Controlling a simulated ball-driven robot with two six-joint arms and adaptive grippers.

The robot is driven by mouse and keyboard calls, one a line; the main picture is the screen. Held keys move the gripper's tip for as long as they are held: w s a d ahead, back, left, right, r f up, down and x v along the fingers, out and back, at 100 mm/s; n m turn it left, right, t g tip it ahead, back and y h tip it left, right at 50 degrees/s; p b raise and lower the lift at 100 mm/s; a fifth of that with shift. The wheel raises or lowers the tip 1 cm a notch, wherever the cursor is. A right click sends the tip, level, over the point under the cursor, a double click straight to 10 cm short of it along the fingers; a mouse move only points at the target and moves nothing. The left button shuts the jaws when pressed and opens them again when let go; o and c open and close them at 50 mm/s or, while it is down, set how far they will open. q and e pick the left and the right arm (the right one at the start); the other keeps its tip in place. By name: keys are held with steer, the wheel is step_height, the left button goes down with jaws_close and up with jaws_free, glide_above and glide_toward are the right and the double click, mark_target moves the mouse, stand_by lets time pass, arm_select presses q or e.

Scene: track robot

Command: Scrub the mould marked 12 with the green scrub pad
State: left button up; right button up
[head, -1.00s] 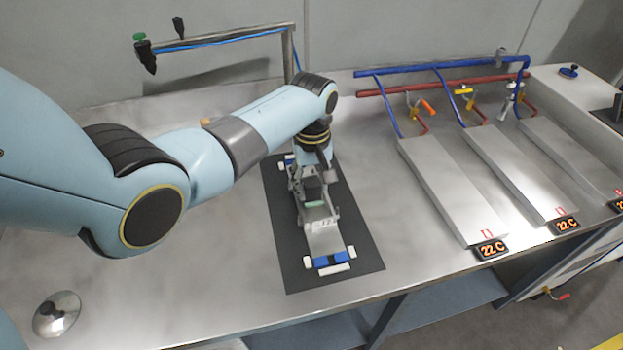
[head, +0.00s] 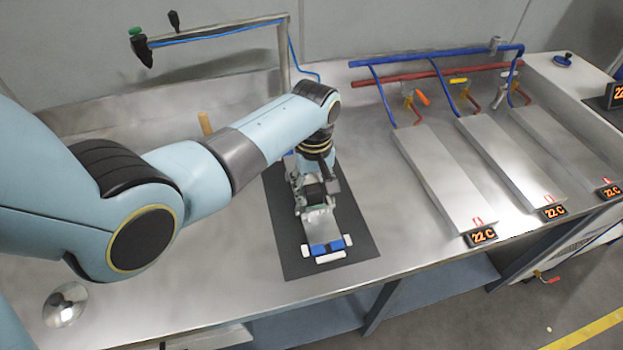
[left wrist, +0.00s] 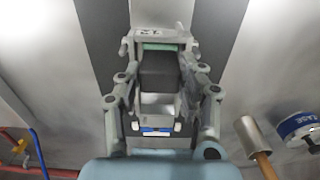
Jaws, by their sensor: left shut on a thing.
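The mould (head: 319,224) is a long grey piece with blue-and-white clamps at its ends, lying on a black mat (head: 356,240). My left gripper (head: 313,193) is over the middle of the mould, pointing down. It is shut on a dark block with a green lower face, the green scrub pad (left wrist: 160,47). The pad is at the mould's upper face; whether it touches cannot be told. In the left wrist view a mark like 12 shows on the mould (left wrist: 155,14) just beyond the pad. My arm hides the mould's far part in the head view. My right gripper is out of view.
Several grey plates (head: 440,180) with temperature displays lie at the right under blue and red pipes (head: 430,77). A metal dome (head: 65,305) lies at the front left. A wooden handle (head: 205,123) and a blue tin (left wrist: 298,124) are near my arm. A hose stand (head: 215,38) is behind.

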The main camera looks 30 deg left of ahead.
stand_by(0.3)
arm_select(q)
steer(key=shift+w+a+f+b, duration=0.1)
steer(key=shift+w+a+b, duration=0.45)
steer(key=shift+w+a, duration=0.2)
steer(key=shift+a, duration=0.1)
steer(key=shift+a, duration=0.1)
steer(key=shift+w+a+b, duration=0.4)
steer(key=shift+w+a, duration=0.35)
steer(key=shift+a, duration=0.15)
steer(key=shift+w, duration=0.1)
steer(key=shift+w+a+b, duration=0.65)
steer(key=shift+a+b, duration=0.05)
steer(key=shift+s, duration=0.1)
